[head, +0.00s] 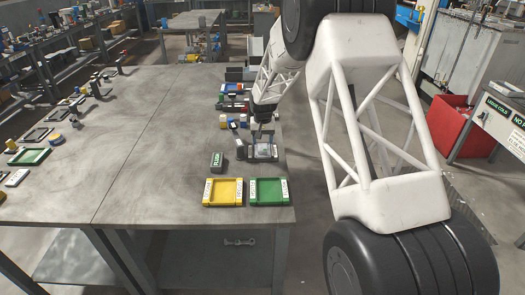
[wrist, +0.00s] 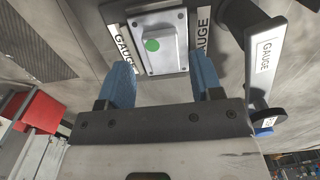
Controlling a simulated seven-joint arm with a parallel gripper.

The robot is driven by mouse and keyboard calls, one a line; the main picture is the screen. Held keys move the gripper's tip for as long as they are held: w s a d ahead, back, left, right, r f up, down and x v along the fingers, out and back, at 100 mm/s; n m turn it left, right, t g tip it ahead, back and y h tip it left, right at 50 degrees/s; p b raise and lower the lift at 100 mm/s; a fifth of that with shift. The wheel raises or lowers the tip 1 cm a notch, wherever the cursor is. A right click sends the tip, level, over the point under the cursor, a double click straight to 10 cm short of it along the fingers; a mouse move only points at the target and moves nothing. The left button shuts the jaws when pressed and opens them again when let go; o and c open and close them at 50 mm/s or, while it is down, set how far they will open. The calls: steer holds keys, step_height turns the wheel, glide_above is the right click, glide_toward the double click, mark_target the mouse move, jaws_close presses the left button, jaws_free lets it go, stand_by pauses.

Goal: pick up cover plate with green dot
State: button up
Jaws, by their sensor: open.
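The cover plate, a light grey metal plate with a raised middle and a green dot, shows in the wrist view (wrist: 166,62) and small in the head view (head: 263,151). It lies in a dark holder between two white GAUGE labels. My gripper (wrist: 161,57) is open, with one blue finger toward each side of the plate in the wrist view. The fingers look apart from the plate, and I see nothing held. In the head view my gripper (head: 262,132) is directly above the plate; the exact height gap is hard to tell.
On the table (head: 150,150), a yellow tray (head: 223,192) and a green tray (head: 268,192) stand in front of the holder. A dark FLUSH block (head: 217,162) is to the left. Small gauges and parts crowd behind. The table's middle is clear.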

mark_target(263, 151)
steer(key=shift+f, duration=2.6)
steer(key=shift+r, duration=0.1)
jaws_close()
steer(key=shift+r, duration=0.15)
steer(key=shift+r, duration=1.45)
steer(key=shift+s+r, duration=0.2)
steer(key=shift+s, duration=0.1)
steer(key=s+d, duration=0.1)
steer(key=s, duration=0.4)
steer(key=s+r, duration=0.1)
steer(key=s, duration=0.4)
steer(key=s+d, duration=0.1)
steer(key=s, duration=0.4)
steer(key=shift+s+d+r, duration=0.1)
steer(key=shift+d+r, duration=0.1)
steer(key=shift+d, duration=0.1)
